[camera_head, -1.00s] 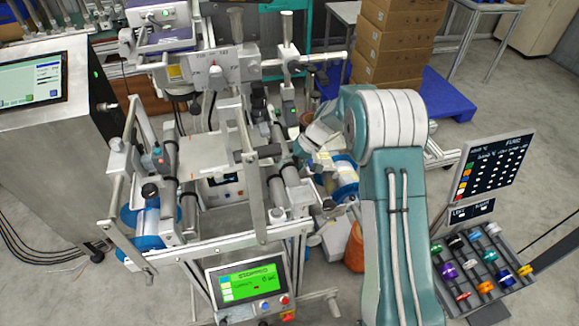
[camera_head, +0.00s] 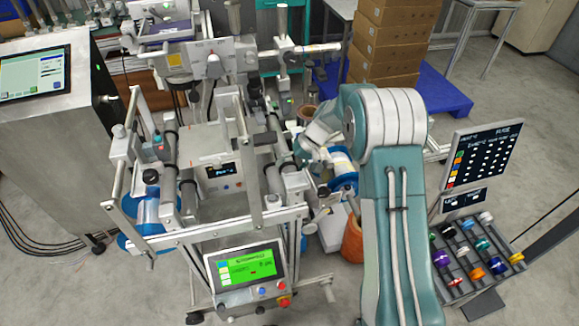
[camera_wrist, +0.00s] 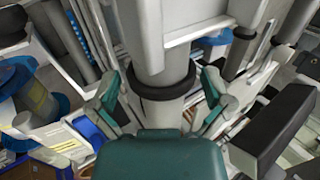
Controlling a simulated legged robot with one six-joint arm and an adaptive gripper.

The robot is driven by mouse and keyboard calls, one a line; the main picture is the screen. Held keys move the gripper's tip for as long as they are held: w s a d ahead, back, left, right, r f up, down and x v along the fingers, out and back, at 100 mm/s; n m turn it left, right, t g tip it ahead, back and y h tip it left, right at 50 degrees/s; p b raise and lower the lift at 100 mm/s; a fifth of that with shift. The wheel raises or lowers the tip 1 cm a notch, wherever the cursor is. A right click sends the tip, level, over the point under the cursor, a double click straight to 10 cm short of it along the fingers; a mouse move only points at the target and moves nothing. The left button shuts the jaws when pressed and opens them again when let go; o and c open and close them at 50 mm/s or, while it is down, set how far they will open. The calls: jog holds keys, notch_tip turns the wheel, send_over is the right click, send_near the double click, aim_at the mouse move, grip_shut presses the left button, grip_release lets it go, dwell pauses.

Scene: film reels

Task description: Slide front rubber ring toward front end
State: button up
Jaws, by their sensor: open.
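In the wrist view, a black rubber ring (camera_wrist: 174,84) sits around a thick pale grey shaft (camera_wrist: 150,60). My gripper (camera_wrist: 160,94) is open, with one teal finger on each side of the shaft, near the ring's height. The fingers look apart from the ring, though the depth gap is hard to judge. The near part of the shaft runs behind my gripper's teal body. In the head view, my gripper (camera_head: 308,150) is small and partly hidden at the machine's right side, beside a blue-flanged roll. I cannot make out the ring there.
The machine's frame bars (camera_head: 215,240) and rollers stand close on the left. A green-screen panel (camera_head: 245,277) is at the front. A rack of coloured spools (camera_head: 475,255) is at the right, and cardboard boxes (camera_head: 395,40) stand behind. In the wrist view, a dark block (camera_wrist: 285,125) lies right of my gripper.

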jog(key=shift+r, duration=0.15)
jog(key=v, duration=1.1)
jog(key=shift+d+r, duration=0.25)
jog(key=s+d+r+m+t+h, duration=0.1)
jog(key=s+d+r+t+h, duration=0.2)
jog(key=s+r, duration=1.15)
jog(key=s+d+m+t+h, duration=0.1)
jog(key=s+t+h, duration=0.2)
jog(key=s, duration=1.6)
jog(key=shift+d+t+h, duration=0.3)
jog(key=shift+t, duration=0.2)
